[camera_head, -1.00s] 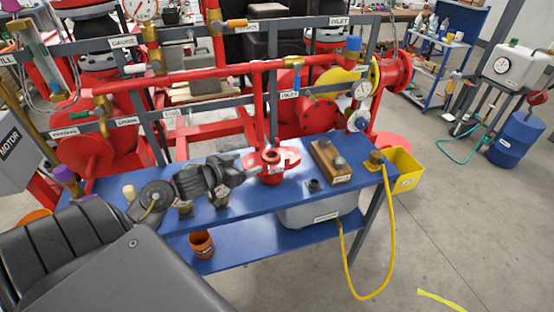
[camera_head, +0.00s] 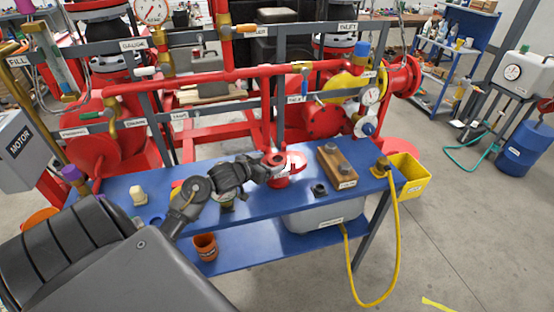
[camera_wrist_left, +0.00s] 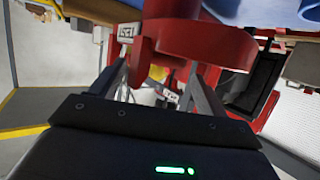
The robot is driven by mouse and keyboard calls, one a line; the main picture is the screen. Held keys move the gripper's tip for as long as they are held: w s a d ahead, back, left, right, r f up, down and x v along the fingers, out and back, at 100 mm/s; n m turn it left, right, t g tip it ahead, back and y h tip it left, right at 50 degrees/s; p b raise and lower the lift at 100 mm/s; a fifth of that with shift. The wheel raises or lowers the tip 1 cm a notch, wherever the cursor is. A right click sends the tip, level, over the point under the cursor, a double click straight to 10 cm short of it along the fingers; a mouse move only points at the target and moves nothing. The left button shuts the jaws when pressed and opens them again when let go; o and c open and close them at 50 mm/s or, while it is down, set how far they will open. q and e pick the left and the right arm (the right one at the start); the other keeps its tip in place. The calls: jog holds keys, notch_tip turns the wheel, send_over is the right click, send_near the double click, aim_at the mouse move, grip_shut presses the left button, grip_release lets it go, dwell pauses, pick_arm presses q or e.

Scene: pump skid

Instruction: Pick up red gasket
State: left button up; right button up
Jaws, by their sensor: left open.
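A red flanged part (camera_head: 297,163) stands on the blue bench. I cannot tell a separate red gasket apart from it. My left gripper (camera_head: 268,170) comes in from the left, its fingers open at the left side of this red part. In the left wrist view, the fingers (camera_wrist_left: 162,85) are apart, and a broad red disc (camera_wrist_left: 215,42) with a red stem lies close beyond them. I cannot tell whether the fingers touch it. My right gripper is not in view.
Red piping (camera_head: 220,76) runs behind. A pale fitting (camera_head: 138,195) stands left.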

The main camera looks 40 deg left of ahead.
aim_at(276, 159)
pick_arm(q)
jog(key=x, duration=0.3)
jog(key=shift+c, duration=0.5)
jog(key=c, duration=0.6)
jog(key=shift+c, duration=0.2)
jog(key=shift+r, duration=0.6)
jog(key=s+d+r+p, duration=0.1)
jog(key=s+d+r, duration=0.9)
jog(key=r, duration=0.1)
jog(key=shift+r, duration=0.4)
